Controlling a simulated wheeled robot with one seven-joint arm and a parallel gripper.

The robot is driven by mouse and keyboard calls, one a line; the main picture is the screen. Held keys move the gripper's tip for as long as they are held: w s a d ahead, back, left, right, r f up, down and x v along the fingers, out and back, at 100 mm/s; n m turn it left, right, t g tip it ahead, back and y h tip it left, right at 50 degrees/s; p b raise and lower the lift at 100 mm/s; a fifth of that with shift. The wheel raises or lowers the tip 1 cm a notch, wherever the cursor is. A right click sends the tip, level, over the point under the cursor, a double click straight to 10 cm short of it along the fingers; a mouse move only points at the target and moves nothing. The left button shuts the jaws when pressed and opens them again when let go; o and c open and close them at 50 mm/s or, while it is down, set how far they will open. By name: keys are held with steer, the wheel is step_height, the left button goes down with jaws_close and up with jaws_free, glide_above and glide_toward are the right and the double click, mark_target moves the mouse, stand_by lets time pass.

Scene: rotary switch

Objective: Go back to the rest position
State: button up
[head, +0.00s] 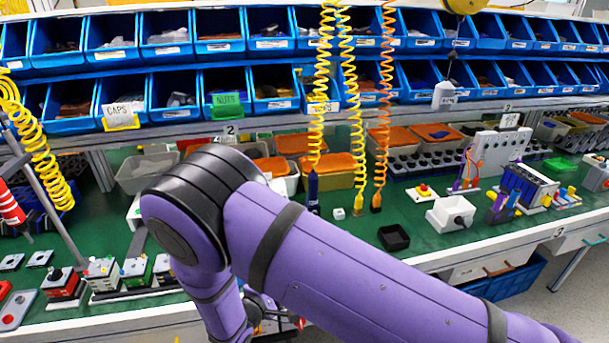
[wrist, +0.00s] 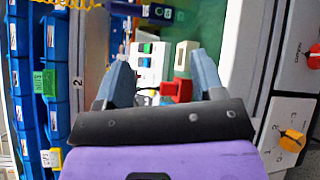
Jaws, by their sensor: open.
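My gripper (wrist: 160,66) is open in the wrist view, with its two grey-blue fingers spread apart. A red part (wrist: 177,90) shows between and beyond the fingers; nothing is visibly held. An orange knob (wrist: 292,140) sits on a pale panel at the lower right of the wrist view, clear of the fingers. A red knob (wrist: 314,57) shows above it at the right edge. In the head view, my purple arm crosses the bench and hides most of my gripper.
The green workbench (head: 340,233) has small switch boxes (head: 100,272) at left, a black tray (head: 394,237) and a white box (head: 450,214) at right. Coiled yellow and orange hoses (head: 386,90) hang above. Blue bins (head: 167,33) line the back.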

steer(key=w+d+r+m+g+h, duration=0.1)
steer(key=d+r+m+g, duration=0.45)
steer(key=d+r, duration=0.75)
steer(key=d+r+m+g, duration=0.6)
steer(key=d+r, duration=0.4)
steer(key=r, duration=0.5)
steer(key=s+d+r+m+g+y, duration=0.2)
steer(key=s+d+r+y, duration=0.3)
steer(key=s+d+r, duration=0.55)
steer(key=s+d+r+m+t+y, duration=0.1)
steer(key=s+r+t+y, duration=0.1)
steer(key=s, duration=0.4)
steer(key=s+d+r+m+t+y, duration=0.2)
steer(key=s+r, duration=0.2)
steer(key=s, duration=0.2)
steer(key=shift+s+d, duration=0.2)
steer(key=shift+d, duration=0.1)
stand_by(0.6)
